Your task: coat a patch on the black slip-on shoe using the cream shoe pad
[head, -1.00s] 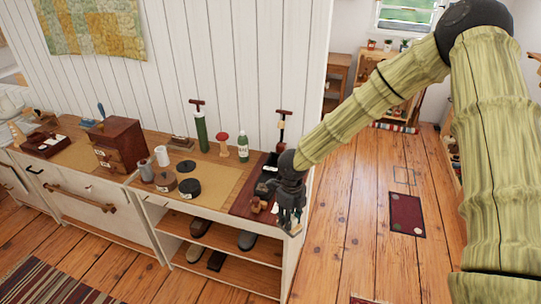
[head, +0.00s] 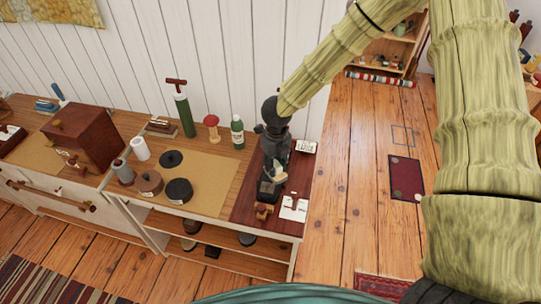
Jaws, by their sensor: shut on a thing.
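My gripper (head: 276,164) is over the dark red mat (head: 243,209) at the right end of the counter, pointing down. A small cream piece, which looks like the cream shoe pad (head: 281,177), shows at its fingertips, and the jaws are shut on it. The black slip-on shoe (head: 267,189) appears as a dark shape on the mat just below the fingers. My gripper hides much of it, and I cannot tell whether the pad touches it.
A white card (head: 293,208) and a small brown wooden item (head: 264,210) lie near the shoe. Round dark tins (head: 179,190), a green bottle (head: 237,132) and a red-topped stand (head: 212,127) are to the left. Other shoes (head: 247,239) sit on the shelf below.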

